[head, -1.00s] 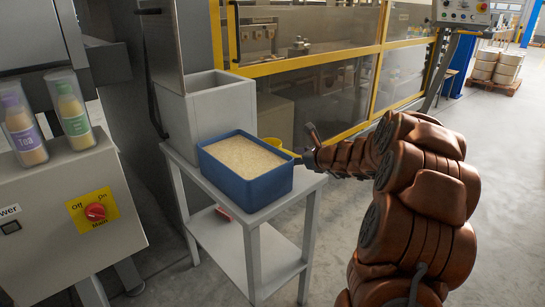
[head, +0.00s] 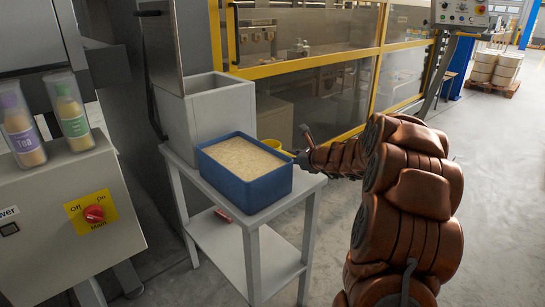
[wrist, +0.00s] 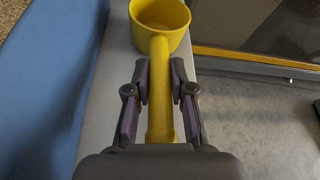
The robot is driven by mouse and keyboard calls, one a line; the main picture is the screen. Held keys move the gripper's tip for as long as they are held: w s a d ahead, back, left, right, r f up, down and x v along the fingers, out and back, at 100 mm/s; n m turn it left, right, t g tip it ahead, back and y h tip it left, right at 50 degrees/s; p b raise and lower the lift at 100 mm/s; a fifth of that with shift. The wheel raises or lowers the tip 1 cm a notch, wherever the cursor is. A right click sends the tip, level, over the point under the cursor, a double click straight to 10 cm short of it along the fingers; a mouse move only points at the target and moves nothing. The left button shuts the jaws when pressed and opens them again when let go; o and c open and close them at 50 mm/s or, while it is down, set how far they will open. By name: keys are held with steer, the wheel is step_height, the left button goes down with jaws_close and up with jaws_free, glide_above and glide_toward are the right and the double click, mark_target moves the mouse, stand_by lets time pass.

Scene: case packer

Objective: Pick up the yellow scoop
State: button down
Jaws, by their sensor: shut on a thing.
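The yellow scoop (wrist: 162,22) shows in the wrist view, its round cup at the top and its handle running down between the fingers. My gripper (wrist: 160,88) is shut on the scoop's handle, one finger on each side. In the head view only a bit of the yellow scoop (head: 273,144) shows behind the right end of the blue bin. My gripper (head: 302,158) is beside that end of the bin, and its fingertips are hard to make out there. I cannot tell whether the scoop touches the tabletop.
A blue bin (head: 250,192) of pale grains stands on a grey table (head: 262,216), close to the gripper. A grey box (head: 205,112) stands behind it. A yellow-framed machine guard (head: 330,55) runs behind the table. Open floor (head: 490,190) lies to the right.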

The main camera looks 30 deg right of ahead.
steer(key=shift+r, duration=0.1)
step_height(320, 180, up, 10)
steer(key=p, duration=0.3)
stand_by(0.4)
stand_by(0.4)
